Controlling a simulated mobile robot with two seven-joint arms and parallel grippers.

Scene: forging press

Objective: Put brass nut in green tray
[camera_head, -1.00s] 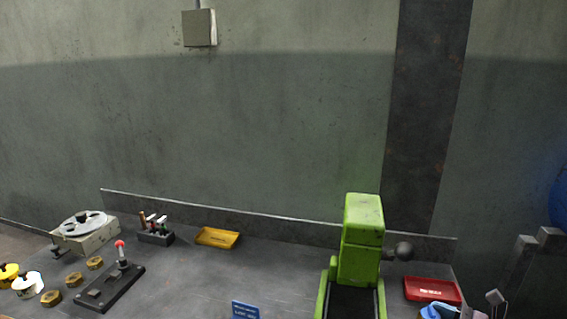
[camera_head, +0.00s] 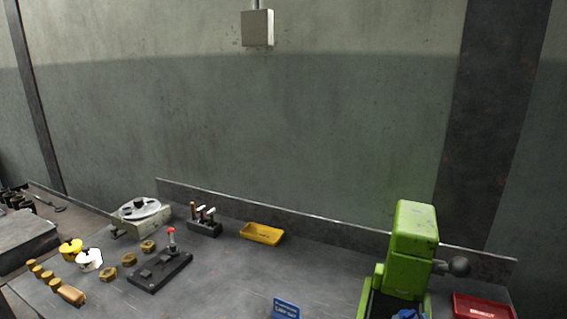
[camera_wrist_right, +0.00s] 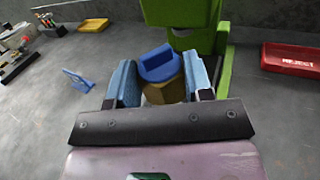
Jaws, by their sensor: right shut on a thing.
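Brass nuts (camera_head: 129,259) also stand in a row on the table at the left. I see no green tray in either view. My left gripper is out of view.
The green press (camera_head: 409,240) stands at the right, with a red tray (camera_head: 483,307) marked REJECT beside it. A yellow tray (camera_head: 262,233) lies near the back ledge. A lever box (camera_head: 160,271) and a small blue sign (camera_head: 286,308) stand on the table.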

